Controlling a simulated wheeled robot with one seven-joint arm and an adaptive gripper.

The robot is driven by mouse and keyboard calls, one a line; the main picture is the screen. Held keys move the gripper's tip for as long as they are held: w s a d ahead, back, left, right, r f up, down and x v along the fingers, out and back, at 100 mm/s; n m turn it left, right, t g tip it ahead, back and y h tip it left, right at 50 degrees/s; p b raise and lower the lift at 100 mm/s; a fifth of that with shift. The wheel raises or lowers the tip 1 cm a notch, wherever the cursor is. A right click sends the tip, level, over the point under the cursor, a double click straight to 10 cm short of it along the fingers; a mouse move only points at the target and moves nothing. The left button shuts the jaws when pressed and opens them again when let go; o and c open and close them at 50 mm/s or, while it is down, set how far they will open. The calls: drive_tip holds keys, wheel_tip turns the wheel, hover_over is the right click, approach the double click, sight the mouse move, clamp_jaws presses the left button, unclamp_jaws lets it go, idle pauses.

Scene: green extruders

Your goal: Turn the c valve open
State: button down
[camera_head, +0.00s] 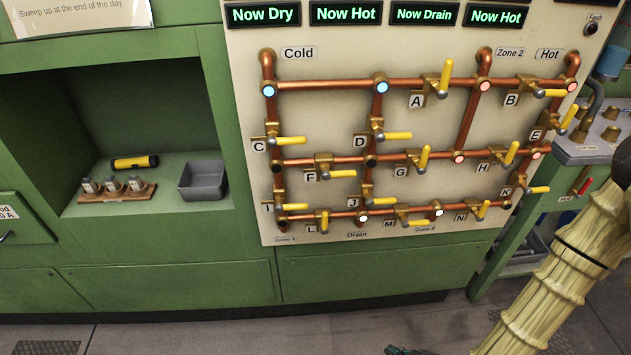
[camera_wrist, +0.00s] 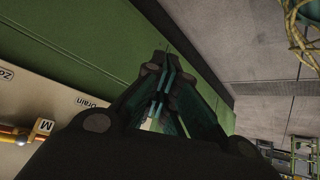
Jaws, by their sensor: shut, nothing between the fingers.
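The C valve (camera_head: 288,140) is on the left vertical copper pipe of the cream panel in the head view, beside the label C (camera_head: 259,146). Its yellow handle lies level, pointing right, across the upright pipe. My gripper (camera_wrist: 160,98) is shut and empty in the wrist view, over the green cabinet front below the panel. In the head view only a dark part of my gripper (camera_head: 408,350) shows at the bottom edge, well below and to the right of the C valve. The C valve is not in the wrist view.
Several other yellow-handled valves, such as D (camera_head: 397,136), F (camera_head: 342,174) and I (camera_head: 293,206), sit close around on the copper pipes. A green recess with a grey bin (camera_head: 203,181) is left of the panel. The floor in front is clear.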

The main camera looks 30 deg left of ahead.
drive_tip(key=w+a+r+n+t+y, duration=0.1)
drive_tip(key=w+a+r+n+y, duration=0.25)
drive_tip(key=a+r+n, duration=0.35)
drive_tip(key=n+g+y+p, duration=0.25)
drive_tip(key=n+y, duration=0.95)
drive_tip(key=n, duration=0.7)
approach(289, 141)
drive_tip(key=s+d+f, duration=0.5)
drive_tip(key=w+p+x, duration=0.1)
drive_tip(key=p+x, duration=0.2)
drive_tip(key=x, duration=0.3)
drive_tip(key=w+p+x, duration=0.1)
drive_tip(key=p+x, duration=0.2)
drive_tip(key=x, duration=0.4)
drive_tip(key=shift+w+d+r+t, duration=0.3)
drive_tip(key=shift+w+r+t, duration=0.05)
drive_tip(key=shift+w, duration=0.05)
drive_tip(key=shift+d+r+n+g+h+b, duration=0.2)
drive_tip(key=shift+r+n+g+h+b, duration=0.25)
drive_tip(key=shift+n+h, duration=0.3)
